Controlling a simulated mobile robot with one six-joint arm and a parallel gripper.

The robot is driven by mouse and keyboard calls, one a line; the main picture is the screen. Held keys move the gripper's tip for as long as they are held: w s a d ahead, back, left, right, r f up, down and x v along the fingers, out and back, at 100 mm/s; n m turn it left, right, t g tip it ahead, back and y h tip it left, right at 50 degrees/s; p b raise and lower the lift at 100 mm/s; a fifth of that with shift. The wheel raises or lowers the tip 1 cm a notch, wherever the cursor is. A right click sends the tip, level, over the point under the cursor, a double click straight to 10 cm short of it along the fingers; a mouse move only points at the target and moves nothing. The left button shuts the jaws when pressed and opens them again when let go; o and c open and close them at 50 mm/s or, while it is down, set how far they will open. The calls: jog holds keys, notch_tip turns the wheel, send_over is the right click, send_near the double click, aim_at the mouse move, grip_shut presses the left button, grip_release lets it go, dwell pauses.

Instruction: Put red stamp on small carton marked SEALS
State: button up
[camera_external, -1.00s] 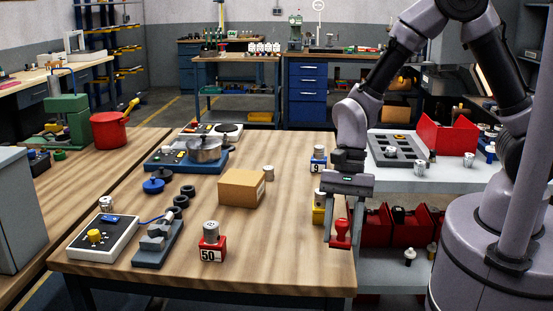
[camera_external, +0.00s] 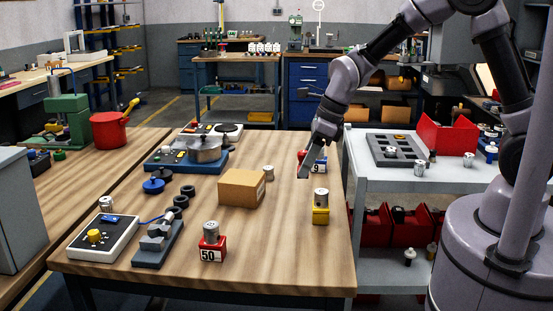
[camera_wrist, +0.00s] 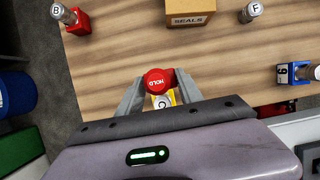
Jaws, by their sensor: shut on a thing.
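The small carton (camera_external: 242,188), a brown box, sits upright on the wooden table. In the wrist view its SEALS label shows on the carton (camera_wrist: 188,20) at the top. My gripper (camera_external: 303,174) is above the table to the right of the carton, apart from it. In the outside view only a little red of the stamp (camera_external: 301,154) shows; my gripper hides the rest.
A yellow block with a metal cylinder (camera_external: 320,212) stands near the table's right edge, partly behind the stamp in the wrist view. A blue block marked 9 (camera_external: 320,165) stands behind my gripper. A red block marked 50 (camera_external: 212,246) stands in front. Bare wood surrounds the carton's front.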

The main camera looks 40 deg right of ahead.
jog(key=b, duration=0.1)
send_over(248, 182)
jog(key=d, duration=0.1)
jog(key=shift+s+d+f, duration=0.1)
jog(key=shift+s+f, duration=0.35)
jog(key=shift+f, duration=0.35)
notch_tip(248, 182, down, 4)
jog(key=shift+r+b, duration=0.15)
jog(key=shift+b, duration=1)
jog(key=shift+r, duration=0.1)
jog(key=o, duration=1.4)
